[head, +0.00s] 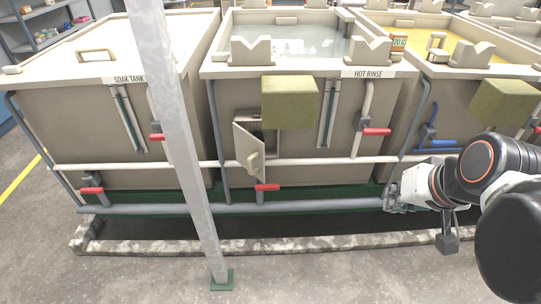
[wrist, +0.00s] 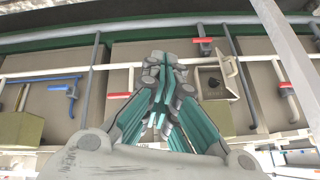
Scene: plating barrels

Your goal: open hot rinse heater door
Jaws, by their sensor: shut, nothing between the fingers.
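The hot rinse tank (head: 300,92) stands in the middle of the head view, with its label (head: 368,74) on the rim. The small beige heater door (head: 247,150) on its front stands swung out to the left, with a pale handle on it and a dark opening beside it. The door also shows in the wrist view (wrist: 210,84), which looks upside down. My gripper (head: 392,194) is low at the right, well apart from the door, near the grey pipe. In the wrist view my gripper (wrist: 163,66) has its fingers together, with nothing between them.
A grey post (head: 178,120) stands in front, left of the door. Olive boxes (head: 290,102) and red-handled valves (head: 377,132) project from the tank fronts. Pipes (head: 300,206) and a low kerb (head: 290,245) run along the base.

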